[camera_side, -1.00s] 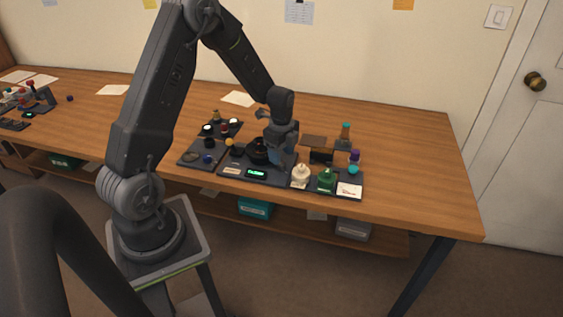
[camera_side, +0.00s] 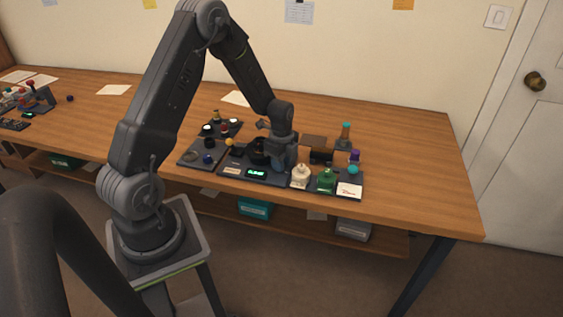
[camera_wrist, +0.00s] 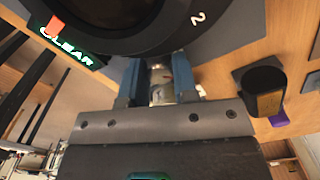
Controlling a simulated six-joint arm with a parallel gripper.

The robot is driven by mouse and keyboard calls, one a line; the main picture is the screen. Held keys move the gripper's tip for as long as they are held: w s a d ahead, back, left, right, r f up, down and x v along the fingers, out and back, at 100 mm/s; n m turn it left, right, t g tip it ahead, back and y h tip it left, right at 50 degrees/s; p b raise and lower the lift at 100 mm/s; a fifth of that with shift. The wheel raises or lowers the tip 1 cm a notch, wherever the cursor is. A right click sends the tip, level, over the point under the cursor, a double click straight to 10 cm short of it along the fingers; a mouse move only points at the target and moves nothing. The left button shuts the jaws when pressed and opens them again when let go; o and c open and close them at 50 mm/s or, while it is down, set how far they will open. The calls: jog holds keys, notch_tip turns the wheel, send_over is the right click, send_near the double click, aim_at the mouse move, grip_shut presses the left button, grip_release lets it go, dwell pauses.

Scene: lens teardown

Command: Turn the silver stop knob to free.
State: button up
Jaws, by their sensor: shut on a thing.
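The silver stop knob (camera_wrist: 160,88) shows between the two blue fingers of my gripper (camera_wrist: 158,72) in the wrist view. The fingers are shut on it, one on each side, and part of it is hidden. It sits beside the dark round lens body (camera_wrist: 110,18), which has a white "2" on its rim. In the side view my gripper (camera_side: 280,160) points down at the dark tray, just right of the black lens (camera_side: 257,151); the knob is hidden there. A lit green display (camera_wrist: 66,47) reads "CLEAR", partly crossed by a red-orange piece.
A white bottle (camera_side: 300,176) and a green bottle (camera_side: 326,180) stand close to the right of my gripper. A brown-and-black box (camera_side: 321,155) is behind them. Small jars (camera_side: 208,130) and parts lie on the left tray.

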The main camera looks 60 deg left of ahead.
jog(key=shift+c, duration=1.2)
jog(key=shift+n, duration=3)
jog(key=o, duration=0.9)
jog(key=shift+o, duration=0.2)
notch_tip(320, 180, up, 14)
